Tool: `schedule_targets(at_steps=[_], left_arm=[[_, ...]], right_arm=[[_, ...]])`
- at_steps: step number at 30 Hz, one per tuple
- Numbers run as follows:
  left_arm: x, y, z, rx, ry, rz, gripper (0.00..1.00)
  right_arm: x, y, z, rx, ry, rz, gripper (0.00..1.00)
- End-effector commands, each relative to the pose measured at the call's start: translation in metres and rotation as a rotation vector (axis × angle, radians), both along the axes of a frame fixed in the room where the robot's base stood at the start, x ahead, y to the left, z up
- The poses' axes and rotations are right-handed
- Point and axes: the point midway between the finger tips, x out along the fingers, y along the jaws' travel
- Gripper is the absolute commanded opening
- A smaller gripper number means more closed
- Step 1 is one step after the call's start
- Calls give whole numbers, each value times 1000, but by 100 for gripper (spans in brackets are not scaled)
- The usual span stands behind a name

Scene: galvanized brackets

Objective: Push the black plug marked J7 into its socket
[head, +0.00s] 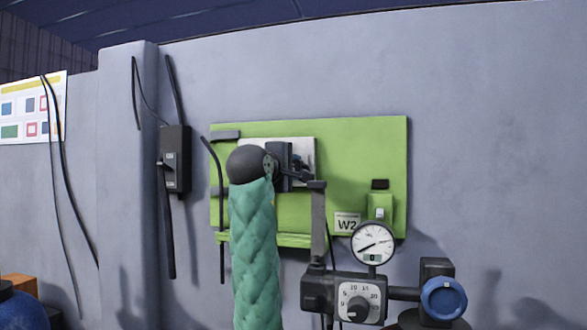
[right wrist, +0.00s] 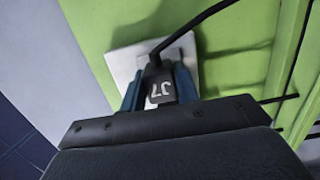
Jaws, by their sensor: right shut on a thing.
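The black plug (right wrist: 160,90) marked J7 is between the blue fingers of my right gripper (right wrist: 160,82), which is shut on it. A black cable runs from the plug up to the right. Behind it is a white plate (right wrist: 187,48) on the green board (right wrist: 105,30). In the head view my right gripper (head: 297,170) is in front of the white plate (head: 303,146), with a dark cable beside it. The socket opening is hidden behind the plug and gripper. I cannot tell whether the plug touches the plate. My left gripper is not in view.
A pressure gauge (head: 373,243) and a dial box (head: 357,300) stand low at the right, with a blue knob (head: 443,298). A W2 label (head: 347,223) is on the board. A black switch box (head: 174,158) and loose cables hang at the left.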

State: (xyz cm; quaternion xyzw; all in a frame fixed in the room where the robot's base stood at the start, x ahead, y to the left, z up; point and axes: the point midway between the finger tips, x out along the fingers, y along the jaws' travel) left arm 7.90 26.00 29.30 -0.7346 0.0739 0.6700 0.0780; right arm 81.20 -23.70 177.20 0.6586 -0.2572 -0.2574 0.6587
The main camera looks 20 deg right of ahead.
Motion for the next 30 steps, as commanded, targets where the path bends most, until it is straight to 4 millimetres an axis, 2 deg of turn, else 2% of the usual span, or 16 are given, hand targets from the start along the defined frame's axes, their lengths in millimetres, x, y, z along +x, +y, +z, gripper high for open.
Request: schedule_targets(at_steps=[17,18,21,30], left_arm=[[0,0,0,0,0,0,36],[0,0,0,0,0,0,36],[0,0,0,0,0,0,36],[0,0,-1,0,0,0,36]], right_arm=[[8,-5,0,0,0,0,10],[8,-5,0,0,0,0,34],[8,-5,0,0,0,0,54],[7,-5,0,0,0,0,56]])
